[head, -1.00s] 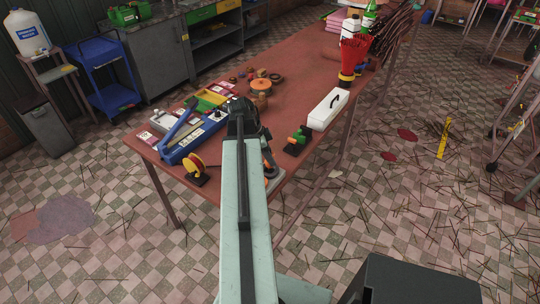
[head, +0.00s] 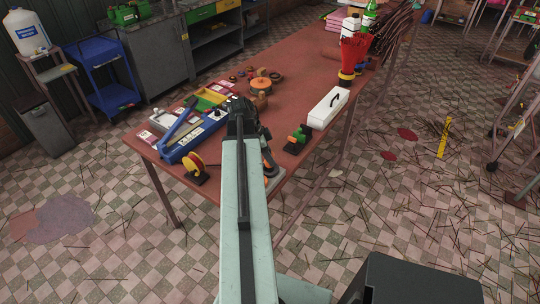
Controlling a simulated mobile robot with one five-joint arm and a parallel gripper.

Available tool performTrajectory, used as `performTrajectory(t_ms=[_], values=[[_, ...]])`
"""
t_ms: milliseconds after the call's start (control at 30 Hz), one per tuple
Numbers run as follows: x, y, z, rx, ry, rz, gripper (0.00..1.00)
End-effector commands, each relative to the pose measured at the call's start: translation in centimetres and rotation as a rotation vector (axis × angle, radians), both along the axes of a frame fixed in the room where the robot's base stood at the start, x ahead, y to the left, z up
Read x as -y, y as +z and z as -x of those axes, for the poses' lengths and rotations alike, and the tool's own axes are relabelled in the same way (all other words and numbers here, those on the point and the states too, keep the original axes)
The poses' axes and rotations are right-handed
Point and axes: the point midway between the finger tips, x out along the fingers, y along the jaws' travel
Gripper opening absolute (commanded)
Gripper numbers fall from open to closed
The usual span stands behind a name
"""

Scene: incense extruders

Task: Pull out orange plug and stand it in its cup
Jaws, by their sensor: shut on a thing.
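My gripper (head: 268,158) is a small dark shape at the near right edge of the red-brown table, partly hidden behind my pale arm. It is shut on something. A small patch of orange (head: 270,170) shows at its tips, which I take to be the orange plug. A pale grey piece lies right below it at the table edge. Whether the plug is still in its hole cannot be told at this size. I cannot make out its cup with certainty.
A blue tool (head: 192,143) and yellow-green trays (head: 208,98) lie left of my arm. A yellow and red reel (head: 194,164) stands at the front edge. A green and orange block (head: 298,138) and a white box (head: 327,107) stand to the right.

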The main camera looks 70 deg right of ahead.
Motion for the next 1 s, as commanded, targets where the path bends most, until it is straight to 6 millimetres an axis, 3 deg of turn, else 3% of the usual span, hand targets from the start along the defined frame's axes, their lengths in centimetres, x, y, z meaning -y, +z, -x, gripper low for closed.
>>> performTrajectory(t_ms=[1000], values=[[0.0,-2.1,-0.1,0.0,0.001,0.0,0.0]])
